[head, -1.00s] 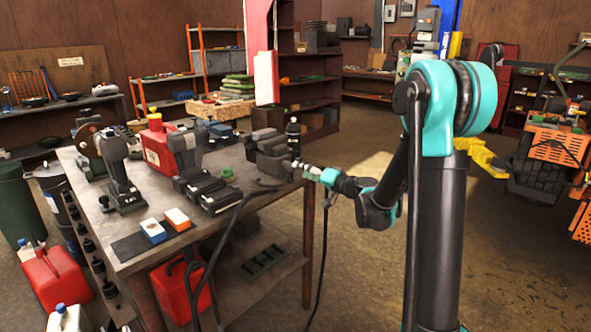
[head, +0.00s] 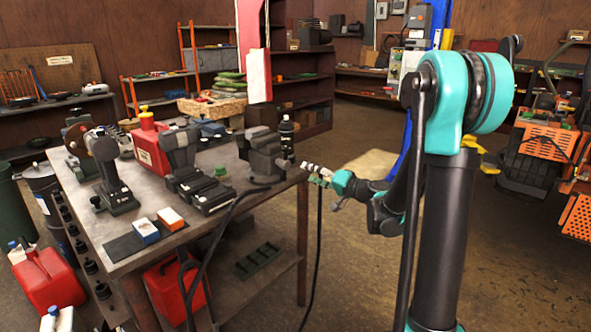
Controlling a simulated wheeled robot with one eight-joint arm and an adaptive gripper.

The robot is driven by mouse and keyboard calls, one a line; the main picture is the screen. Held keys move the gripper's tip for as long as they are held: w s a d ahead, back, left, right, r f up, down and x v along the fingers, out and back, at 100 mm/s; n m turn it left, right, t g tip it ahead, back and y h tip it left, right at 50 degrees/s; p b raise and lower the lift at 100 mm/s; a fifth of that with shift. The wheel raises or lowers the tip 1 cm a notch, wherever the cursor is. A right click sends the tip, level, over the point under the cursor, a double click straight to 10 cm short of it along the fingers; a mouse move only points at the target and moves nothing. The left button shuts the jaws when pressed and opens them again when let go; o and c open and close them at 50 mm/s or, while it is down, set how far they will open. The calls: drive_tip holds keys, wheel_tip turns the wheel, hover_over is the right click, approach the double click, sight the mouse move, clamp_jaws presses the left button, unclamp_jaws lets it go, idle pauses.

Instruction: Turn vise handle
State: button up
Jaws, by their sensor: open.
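The dark grey vise (head: 262,153) is mounted at the right end of the workbench (head: 150,243), near its corner. Its screw end and handle (head: 283,164) face right, toward my arm; the handle is small and its angle is hard to tell. My gripper (head: 308,168) is open just right of the handle, at about its height in the picture. A small gap shows between fingertips and handle, and nothing is between the fingers. The depth of that gap cannot be told from this view.
A black bottle (head: 286,136) stands close behind the vise. Chargers (head: 204,190), a red can (head: 150,148) and drills occupy the bench's left part. A black cable hangs over the front edge. The floor (head: 365,260) right of the bench is clear.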

sight(288, 166)
drive_tip(key=s+d+m, duration=0.1)
drive_tip(key=d+m, duration=0.1)
drive_tip(key=m, duration=1)
drive_tip(key=s+d+m, duration=0.1)
drive_tip(key=d+m, duration=0.1)
drive_tip(key=m, duration=1)
drive_tip(key=shift+y, duration=0.4)
drive_tip(key=x, duration=1.7)
drive_tip(key=shift+a+f, duration=0.4)
drive_tip(key=c, duration=1.1)
drive_tip(key=shift+n, duration=1.6)
drive_tip(key=shift+c, duration=0.3)
drive_tip(key=o, duration=1.2)
drive_tip(key=shift+c, duration=0.2)
